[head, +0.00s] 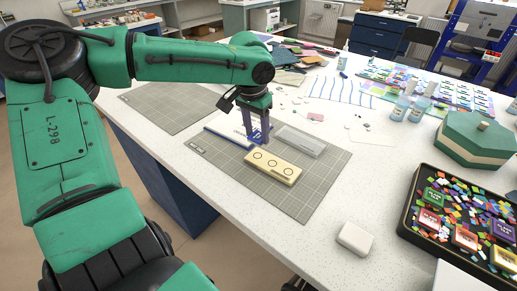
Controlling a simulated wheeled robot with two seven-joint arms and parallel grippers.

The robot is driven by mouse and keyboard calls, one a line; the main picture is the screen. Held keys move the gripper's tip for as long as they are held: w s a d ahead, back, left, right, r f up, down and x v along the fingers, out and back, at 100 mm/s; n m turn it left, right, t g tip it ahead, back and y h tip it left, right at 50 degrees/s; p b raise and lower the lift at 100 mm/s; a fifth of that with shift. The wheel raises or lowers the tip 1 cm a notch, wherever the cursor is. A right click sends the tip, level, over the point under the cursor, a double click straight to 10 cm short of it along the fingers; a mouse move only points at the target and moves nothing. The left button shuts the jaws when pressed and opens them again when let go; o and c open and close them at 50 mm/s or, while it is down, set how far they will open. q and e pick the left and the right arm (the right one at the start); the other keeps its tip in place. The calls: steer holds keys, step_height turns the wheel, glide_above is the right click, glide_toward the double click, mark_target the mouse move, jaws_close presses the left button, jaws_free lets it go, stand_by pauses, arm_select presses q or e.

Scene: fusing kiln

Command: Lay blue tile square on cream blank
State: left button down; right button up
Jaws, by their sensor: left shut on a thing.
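The cream blank (272,168) is a pale yellow bar with round marks on top, lying on a grey gridded mat (318,190). My left gripper (258,131) points down over the mat, just behind the cream blank. It is shut on the blue tile (254,132), which shows only as a small blue patch around the fingers. The gripper hides most of the tile, and I cannot tell its tilt or whether it touches anything. No tile shows on top of the cream blank. My right gripper is not in view.
A white block (355,238) sits near the front edge. A black tray (408,228) of coloured pieces and a green lidded box (470,141) stand right.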

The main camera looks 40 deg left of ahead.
mark_target(257, 156)
arm_select(q)
step_height(257, 156, down, 6)
steer(key=shift+r, duration=0.2)
steer(key=shift+f, duration=0.15)
steer(key=shift+c, duration=1.3)
jaws_free()
steer(key=r, duration=0.4)
steer(key=s+r, duration=0.1)
steer(key=r, duration=0.7)
steer(key=shift+s+r+p, duration=0.2)
steer(key=shift+s+p, duration=0.1)
